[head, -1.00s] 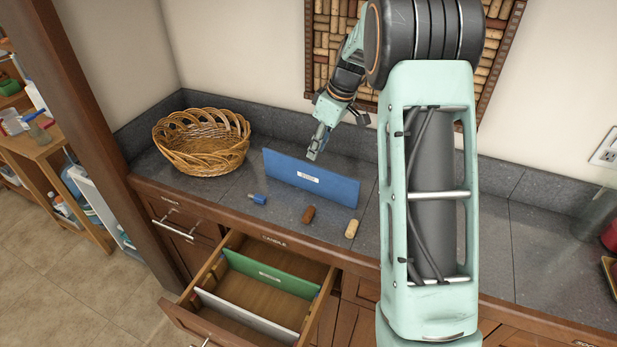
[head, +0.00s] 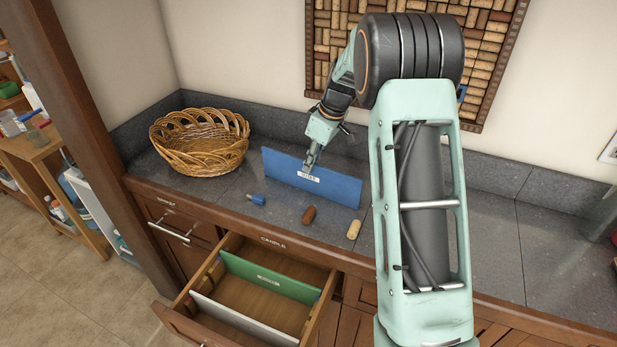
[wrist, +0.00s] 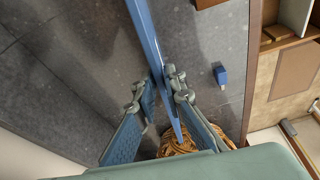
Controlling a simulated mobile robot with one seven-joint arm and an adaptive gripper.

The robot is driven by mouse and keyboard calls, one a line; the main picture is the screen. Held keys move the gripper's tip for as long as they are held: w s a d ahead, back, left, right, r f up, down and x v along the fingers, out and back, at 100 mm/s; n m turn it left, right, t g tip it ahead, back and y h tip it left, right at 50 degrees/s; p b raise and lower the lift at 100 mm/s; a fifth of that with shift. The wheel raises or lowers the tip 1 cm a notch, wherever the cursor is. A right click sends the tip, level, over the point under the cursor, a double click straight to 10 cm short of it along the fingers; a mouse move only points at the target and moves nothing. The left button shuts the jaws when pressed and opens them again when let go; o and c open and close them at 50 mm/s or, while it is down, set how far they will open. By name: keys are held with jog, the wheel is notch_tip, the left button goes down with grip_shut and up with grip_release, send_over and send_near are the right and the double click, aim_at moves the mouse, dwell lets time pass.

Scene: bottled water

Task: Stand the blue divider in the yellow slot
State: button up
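The blue divider (head: 312,180) is a long, thin panel with a white label, standing on edge on the grey counter. It also shows edge-on in the wrist view (wrist: 150,45). My gripper (head: 307,172) is at the middle of the divider's top edge, pointing down. In the wrist view my gripper (wrist: 164,88) has one finger on each side of the panel, with a gap between the fingers. The open drawer (head: 250,265) below holds a green divider (head: 270,276) and a white divider (head: 242,320). I cannot make out a yellow slot.
A wicker basket (head: 199,142) stands left of the divider. A blue-capped stopper (head: 256,199), a brown cork (head: 309,215) and a pale cork (head: 354,229) lie in front of it. A cork board (head: 420,50) hangs on the wall behind.

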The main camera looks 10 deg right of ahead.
grip_shut()
jog(key=shift+r, duration=0.1)
notch_tip(320, 180, up, 12)
jog(key=p, duration=0.5)
jog(key=shift+p, duration=0.35)
dwell(1.0)
